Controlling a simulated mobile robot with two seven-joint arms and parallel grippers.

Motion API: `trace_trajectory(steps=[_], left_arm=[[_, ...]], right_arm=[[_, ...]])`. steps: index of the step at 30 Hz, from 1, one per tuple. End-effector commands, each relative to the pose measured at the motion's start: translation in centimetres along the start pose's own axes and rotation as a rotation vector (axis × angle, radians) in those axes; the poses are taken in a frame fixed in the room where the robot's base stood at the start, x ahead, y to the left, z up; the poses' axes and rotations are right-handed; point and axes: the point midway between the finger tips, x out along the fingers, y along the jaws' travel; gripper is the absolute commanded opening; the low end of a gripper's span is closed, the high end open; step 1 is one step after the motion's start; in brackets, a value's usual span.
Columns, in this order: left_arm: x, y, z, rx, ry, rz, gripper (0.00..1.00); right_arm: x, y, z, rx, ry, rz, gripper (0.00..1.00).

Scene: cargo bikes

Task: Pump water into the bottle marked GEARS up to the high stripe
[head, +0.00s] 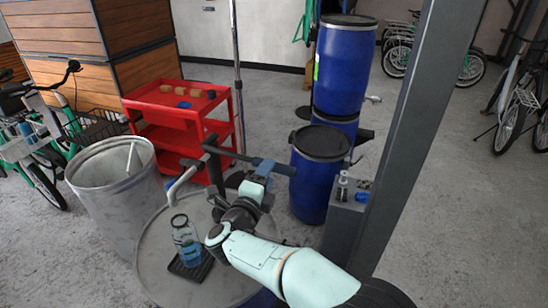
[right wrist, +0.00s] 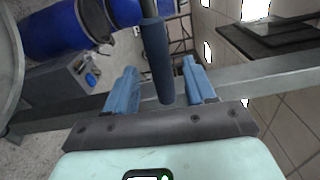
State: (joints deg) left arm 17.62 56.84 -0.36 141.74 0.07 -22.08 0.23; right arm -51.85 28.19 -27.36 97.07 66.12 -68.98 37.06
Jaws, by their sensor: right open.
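A clear bottle (head: 186,240) stands upright on a dark mat (head: 190,268) on top of the round drum (head: 155,275). Its lower part looks blue; its marking and stripes are too small to read. A dark hand pump (head: 214,175) stands on the drum behind the bottle, its pale spout (head: 182,182) reaching toward the bottle's side. The pump's blue handle grip (head: 275,166) points right; it also shows in the right wrist view (right wrist: 158,60). My right gripper (head: 262,170) is open, with its two blue fingers on either side of the grip. Contact cannot be told. My left gripper is not in view.
A grey bin (head: 85,172) stands left of the drum. A red cart (head: 150,108) with small blocks is behind. Blue barrels (head: 315,185) and a grey box (head: 342,222) with small items stand right, beside a grey post (head: 410,135). Bikes (head: 45,175) are at the left.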

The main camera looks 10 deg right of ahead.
Motion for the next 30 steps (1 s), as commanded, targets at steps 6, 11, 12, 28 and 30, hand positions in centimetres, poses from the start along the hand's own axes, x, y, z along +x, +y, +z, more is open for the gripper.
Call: trace_trajectory(steps=[6, 11, 12, 28, 30], left_arm=[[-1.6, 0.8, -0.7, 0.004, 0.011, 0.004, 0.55], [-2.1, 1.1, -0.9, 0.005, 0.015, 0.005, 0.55], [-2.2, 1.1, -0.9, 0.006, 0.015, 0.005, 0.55], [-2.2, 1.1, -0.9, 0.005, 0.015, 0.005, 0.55], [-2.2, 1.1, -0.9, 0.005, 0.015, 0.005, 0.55]], right_arm=[[4.2, -0.3, 0.0, -0.002, 0.002, -0.003, 0.55], [5.7, -0.2, 0.0, 0.0, 0.0, -0.002, 0.55], [5.9, -0.1, 0.0, 0.0, 0.0, -0.001, 0.55], [6.1, 0.0, 0.0, 0.0, -0.001, 0.0, 0.0], [6.1, 0.0, 0.0, 0.0, -0.001, 0.0, 0.0]])
